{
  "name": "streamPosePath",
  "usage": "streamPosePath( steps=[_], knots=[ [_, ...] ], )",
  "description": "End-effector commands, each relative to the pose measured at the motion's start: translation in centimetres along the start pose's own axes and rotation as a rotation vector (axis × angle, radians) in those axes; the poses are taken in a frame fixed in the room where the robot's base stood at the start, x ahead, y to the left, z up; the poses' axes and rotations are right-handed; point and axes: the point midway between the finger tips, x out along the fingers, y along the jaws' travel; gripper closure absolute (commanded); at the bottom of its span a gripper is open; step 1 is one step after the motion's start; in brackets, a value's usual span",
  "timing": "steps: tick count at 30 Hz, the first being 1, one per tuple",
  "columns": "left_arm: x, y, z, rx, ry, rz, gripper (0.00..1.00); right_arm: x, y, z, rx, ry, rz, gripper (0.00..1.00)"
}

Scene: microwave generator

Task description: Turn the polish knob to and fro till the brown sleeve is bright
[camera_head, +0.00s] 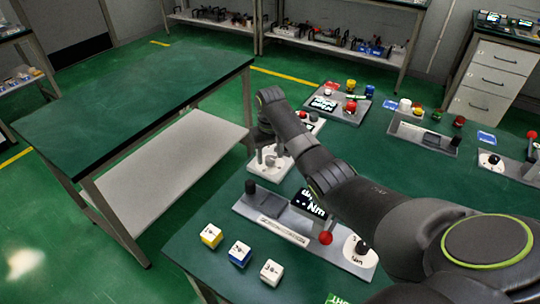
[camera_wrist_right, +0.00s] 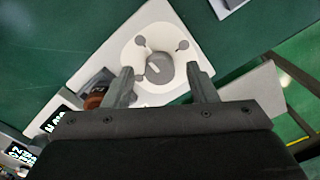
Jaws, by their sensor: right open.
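In the right wrist view a grey round knob (camera_wrist_right: 165,66) with a light pointer mark sits on a round white dial (camera_wrist_right: 138,50) with small grey discs around it. My right gripper (camera_wrist_right: 160,68) is open, with one finger on each side of the knob; I cannot tell whether they touch it. A reddish-brown cylinder (camera_wrist_right: 95,100), perhaps the sleeve, lies left of the dial, partly hidden by the gripper. In the head view my right arm reaches to the white panel (camera_head: 268,172) at the table's far left edge and hides most of it. My left gripper is out of view.
A grey station with a display (camera_head: 310,203) and red ball lever (camera_head: 326,238) stands nearer on the green table. Another station (camera_head: 335,105) stands behind. An empty green table (camera_head: 130,95) is at left.

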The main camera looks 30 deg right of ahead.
Motion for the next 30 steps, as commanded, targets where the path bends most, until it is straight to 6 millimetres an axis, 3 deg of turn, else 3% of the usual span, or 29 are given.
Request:
streamPosePath(
  steps=[12,22,30],
  knots=[
    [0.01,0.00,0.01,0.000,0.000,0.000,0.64,0.84,0.02,0.03,0.000,0.000,0.000,0.49],
    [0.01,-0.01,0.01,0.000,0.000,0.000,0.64,0.80,0.02,0.02,0.000,0.000,0.000,0.92],
    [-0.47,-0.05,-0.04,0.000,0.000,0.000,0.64,0.63,0.02,0.02,-0.026,0.000,0.000,0.93]
  ],
)
